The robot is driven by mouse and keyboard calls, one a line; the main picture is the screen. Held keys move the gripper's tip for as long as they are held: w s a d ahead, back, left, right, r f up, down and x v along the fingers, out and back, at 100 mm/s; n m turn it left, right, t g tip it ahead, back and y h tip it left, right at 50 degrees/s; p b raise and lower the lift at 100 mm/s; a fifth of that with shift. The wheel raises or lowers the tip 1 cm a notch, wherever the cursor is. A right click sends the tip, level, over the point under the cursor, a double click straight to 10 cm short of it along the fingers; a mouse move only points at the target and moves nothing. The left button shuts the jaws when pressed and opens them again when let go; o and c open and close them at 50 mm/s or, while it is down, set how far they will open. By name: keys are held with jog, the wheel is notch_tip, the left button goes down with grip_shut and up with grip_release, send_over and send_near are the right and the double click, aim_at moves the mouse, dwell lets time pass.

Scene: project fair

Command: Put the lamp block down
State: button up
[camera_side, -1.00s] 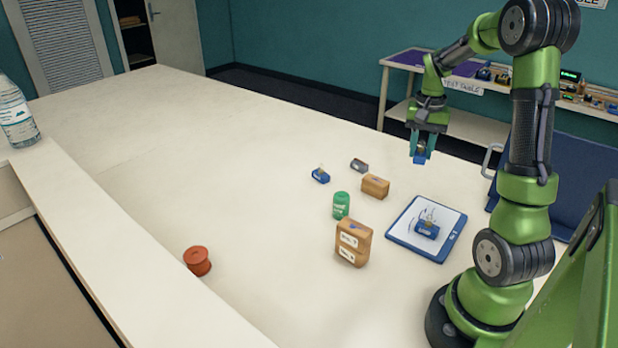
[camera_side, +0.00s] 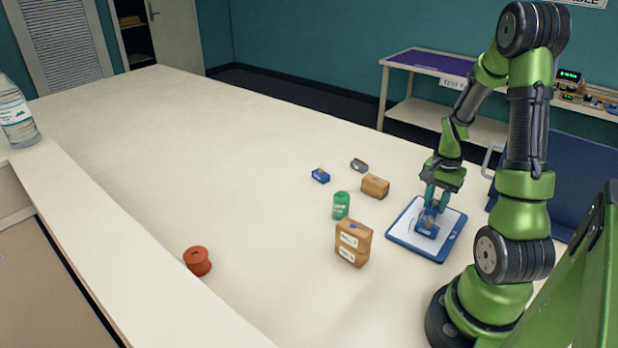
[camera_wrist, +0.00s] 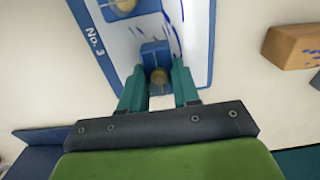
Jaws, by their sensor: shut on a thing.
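My gripper (camera_side: 435,203) is over the blue-edged white board (camera_side: 405,233), its fingers pointing down. In the wrist view my gripper (camera_wrist: 160,92) is shut on a lamp block (camera_wrist: 153,48), a blue block with a small round bulb. Whether its base touches the board I cannot tell. A second lamp block (camera_side: 426,231) stands on the board close beside it; its bulb (camera_wrist: 124,4) shows at the top of the wrist view. The board (camera_wrist: 96,40) is marked "No. 3" and has blue lines on its white face.
Left of the board are a tan box (camera_side: 375,187), a taller labelled box (camera_side: 353,243), a green can (camera_side: 341,205), another small blue block (camera_side: 320,176) and a dark grey piece (camera_side: 358,165). A red spool (camera_side: 197,261) lies farther left.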

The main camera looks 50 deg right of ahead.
jog(key=shift+f, duration=0.5)
jog(key=o, duration=1)
jog(key=shift+f, duration=0.15)
jog(key=shift+o, duration=0.2)
notch_tip(320, 180, up, 12)
jog(key=shift+f, duration=0.1)
jog(key=w+a+r+n+t, duration=0.2)
jog(key=w+a+r+n, duration=0.2)
jog(key=a, duration=0.4)
jog(key=w+a+r+n+t, duration=0.2)
jog(key=w+a+r+n, duration=0.15)
jog(key=a, duration=0.45)
jog(key=s+a+r+n+t+y, duration=0.1)
jog(key=a+n, duration=0.2)
jog(key=a, duration=0.4)
jog(key=s+a+r+n+t+y, duration=0.1)
jog(key=a+r+n+t, duration=0.1)
jog(key=a, duration=0.4)
jog(key=shift+s+a+r+n, duration=0.3)
jog(key=shift+s+a+n, duration=0.05)
jog(key=shift+n, duration=0.4)
